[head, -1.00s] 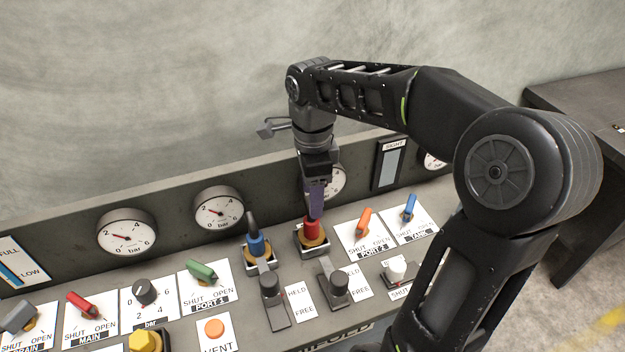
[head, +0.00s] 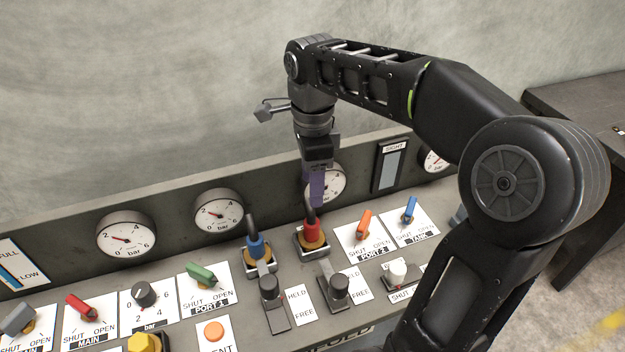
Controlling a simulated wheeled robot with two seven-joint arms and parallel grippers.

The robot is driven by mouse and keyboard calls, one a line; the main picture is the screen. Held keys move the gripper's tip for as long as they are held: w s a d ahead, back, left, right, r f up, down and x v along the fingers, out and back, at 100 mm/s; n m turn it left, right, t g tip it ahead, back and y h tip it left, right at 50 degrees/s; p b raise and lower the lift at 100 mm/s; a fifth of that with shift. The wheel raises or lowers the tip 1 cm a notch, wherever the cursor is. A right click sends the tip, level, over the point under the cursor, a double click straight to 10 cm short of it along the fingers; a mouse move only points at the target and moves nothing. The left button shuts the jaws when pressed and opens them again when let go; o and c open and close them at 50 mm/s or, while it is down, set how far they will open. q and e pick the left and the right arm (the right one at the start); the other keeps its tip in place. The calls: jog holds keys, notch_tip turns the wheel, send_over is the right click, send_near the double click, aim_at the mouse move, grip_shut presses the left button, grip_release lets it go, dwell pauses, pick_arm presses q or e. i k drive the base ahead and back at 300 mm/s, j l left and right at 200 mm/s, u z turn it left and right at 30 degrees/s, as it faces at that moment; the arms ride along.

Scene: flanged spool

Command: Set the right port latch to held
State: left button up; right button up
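The right port latch (head: 338,287) is a dark knob on a grey slide plate, beside a label reading HELD and FREE. Its knob sits towards the front, FREE end, with bare plate behind it. Behind the latch, a red plug (head: 312,232) with a black stem stands upright in its yellow-ringed port. My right gripper (head: 316,204) points down just above and behind the red plug, near its stem. Its fingers show edge-on, so I cannot tell their opening. My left gripper is out of view.
The left latch (head: 269,288) sits towards its HELD end, in front of a blue plug (head: 257,247) in its port. An orange handle (head: 364,222), a blue handle (head: 410,210) and a white knob (head: 398,270) stand to the right. Gauges line the back panel.

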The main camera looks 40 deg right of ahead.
aim_at(338, 295)
jog(key=k, duration=1)
